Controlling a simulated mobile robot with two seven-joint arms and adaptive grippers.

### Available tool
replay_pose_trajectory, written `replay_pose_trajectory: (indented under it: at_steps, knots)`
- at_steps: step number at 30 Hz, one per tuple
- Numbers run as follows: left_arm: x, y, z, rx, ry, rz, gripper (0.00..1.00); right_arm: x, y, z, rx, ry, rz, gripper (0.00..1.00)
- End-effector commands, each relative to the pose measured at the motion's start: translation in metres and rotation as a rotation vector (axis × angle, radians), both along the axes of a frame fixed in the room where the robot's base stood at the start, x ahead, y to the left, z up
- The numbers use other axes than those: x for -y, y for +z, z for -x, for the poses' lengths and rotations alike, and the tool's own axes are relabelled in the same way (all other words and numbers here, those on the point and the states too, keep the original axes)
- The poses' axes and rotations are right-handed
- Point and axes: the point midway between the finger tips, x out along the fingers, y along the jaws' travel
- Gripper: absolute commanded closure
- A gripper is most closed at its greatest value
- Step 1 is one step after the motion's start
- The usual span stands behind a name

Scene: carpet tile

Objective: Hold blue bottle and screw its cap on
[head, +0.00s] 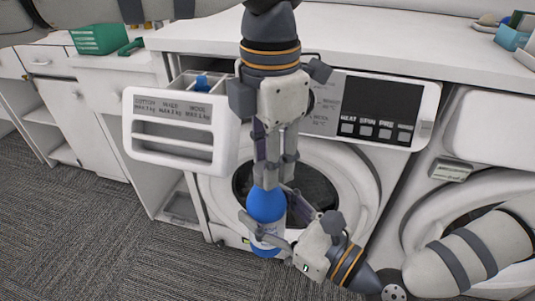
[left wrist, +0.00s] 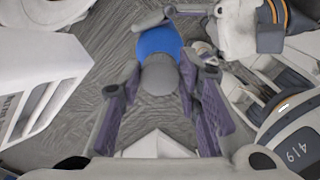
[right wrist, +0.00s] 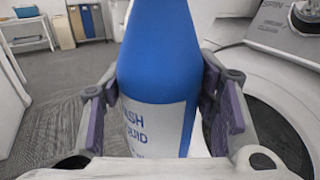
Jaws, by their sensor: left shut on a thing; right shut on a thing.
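The blue bottle (head: 266,206) stands upright in front of the washing machine, with a white label on its lower part. It fills the middle of the right wrist view (right wrist: 160,50). My right gripper (head: 268,236) is shut around its body from the right, with a finger on each side. My left gripper (head: 267,178) points down from above, shut on the grey cap (left wrist: 160,76). The cap is at the bottle's top; in the head view the fingers mostly hide it. I cannot tell whether the cap is seated on the neck.
A washing machine (head: 360,165) stands right behind the bottle, its detergent drawer (head: 170,144) pulled out at left. A white counter (head: 400,40) runs above, with a green crate (head: 100,39) at far left. Carpet (head: 90,235) is free at lower left.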

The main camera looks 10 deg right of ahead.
Motion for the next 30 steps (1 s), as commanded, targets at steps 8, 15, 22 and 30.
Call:
replay_pose_trajectory:
  at_steps: [8,15,22,30]
  knots:
    - [0.000,0.002,0.000,0.004,-0.034,0.003,0.79,0.001,0.002,-0.002,0.004,-0.004,-0.003,1.00]
    - [-0.001,0.002,0.000,0.004,-0.031,0.002,0.49,0.001,0.002,-0.001,0.004,-0.004,-0.003,1.00]
    - [0.000,0.003,-0.001,0.004,-0.030,0.003,0.49,0.000,0.002,-0.001,0.004,-0.003,-0.002,1.00]
    - [0.000,0.038,0.000,0.004,-0.031,0.005,0.49,0.000,0.002,-0.001,0.004,-0.002,-0.002,1.00]
